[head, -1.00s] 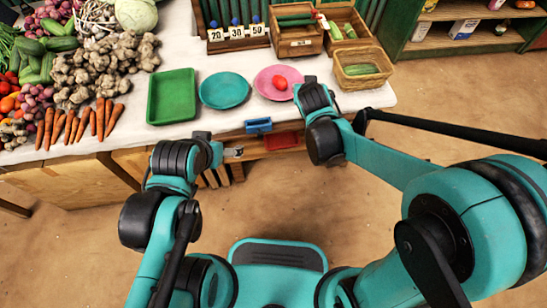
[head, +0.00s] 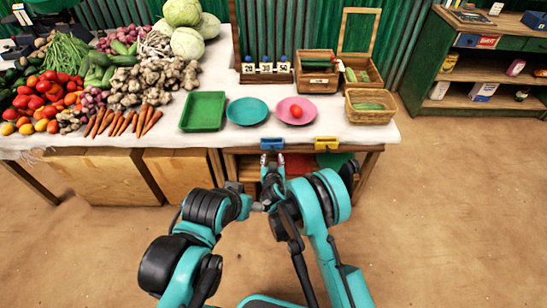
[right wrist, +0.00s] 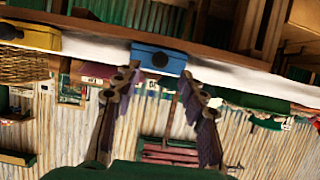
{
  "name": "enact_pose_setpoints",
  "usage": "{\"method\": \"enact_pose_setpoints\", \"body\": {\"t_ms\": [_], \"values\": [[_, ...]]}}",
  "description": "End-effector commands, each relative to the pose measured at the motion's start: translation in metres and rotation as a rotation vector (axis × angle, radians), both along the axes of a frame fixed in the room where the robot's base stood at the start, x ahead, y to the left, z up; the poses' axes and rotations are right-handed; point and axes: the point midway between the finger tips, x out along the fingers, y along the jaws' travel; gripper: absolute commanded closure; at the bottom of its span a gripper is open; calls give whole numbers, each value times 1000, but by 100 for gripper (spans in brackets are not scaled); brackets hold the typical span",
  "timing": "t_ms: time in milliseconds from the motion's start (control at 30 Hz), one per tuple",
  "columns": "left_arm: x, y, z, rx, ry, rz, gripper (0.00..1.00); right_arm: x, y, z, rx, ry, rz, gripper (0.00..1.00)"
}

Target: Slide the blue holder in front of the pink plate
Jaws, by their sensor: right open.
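The blue holder (head: 272,144) hangs at the front edge of the table, left of the middle of the pink plate (head: 296,118). The pink plate lies on the white cloth with a red tomato (head: 296,111) on it. My right gripper (head: 272,160) is open, just below and in front of the blue holder. In the right wrist view its spread fingers (right wrist: 158,85) point at the blue holder (right wrist: 160,60), which shows just beyond their tips. My left gripper (head: 258,207) is low, in front of the table; its jaws are too small to judge.
A yellow holder (head: 326,143) is on the same edge, right of the blue one. A teal plate (head: 247,111) and green tray (head: 203,111) lie left of the pink plate; a wicker basket (head: 370,115) is right. The edge between the holders is clear.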

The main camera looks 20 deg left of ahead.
Motion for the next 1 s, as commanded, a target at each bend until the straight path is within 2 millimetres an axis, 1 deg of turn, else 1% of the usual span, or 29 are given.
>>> {"method": "enact_pose_setpoints", "body": {"t_ms": [33, 100, 300, 433, 633, 667, 700, 767, 800, 833, 1000], "values": [[0, 0, -6, 0, 0, 0, 15, 9, 2, -7, 0, 0, -2, 58], [0, 0, -10, 0, 0, 0, 15, 19, 5, -11, 0, 1, -1, 58], [0, 0, -17, 0, 0, 0, 15, 40, 11, -19, 0, 0, 0, 58], [0, 0, -18, 0, 0, 0, 15, 45, 13, -20, 0, 0, 0, 58], [0, 0, -17, 0, 0, 0, 15, 46, 13, -19, 0, 1, 0, 58], [0, 0, -17, 0, 0, 0, 15, 46, 13, -19, 0, 1, 0, 60], [0, 0, -17, 0, 0, 0, 15, 46, 13, -19, 0, 1, 0, 71], [0, 0, -17, 0, 0, 0, 15, 46, 13, -19, 0, 1, 0, 87], [0, 0, -17, 0, 0, 0, 15, 46, 13, -19, 0, 1, 0, 97], [0, 0, -17, 0, 0, 0, 15, 45, 13, -19, 0, 1, 0, 100], [0, 0, -18, 0, 0, 0, 15, 45, 13, -19, 0, 1, 0, 100]]}}
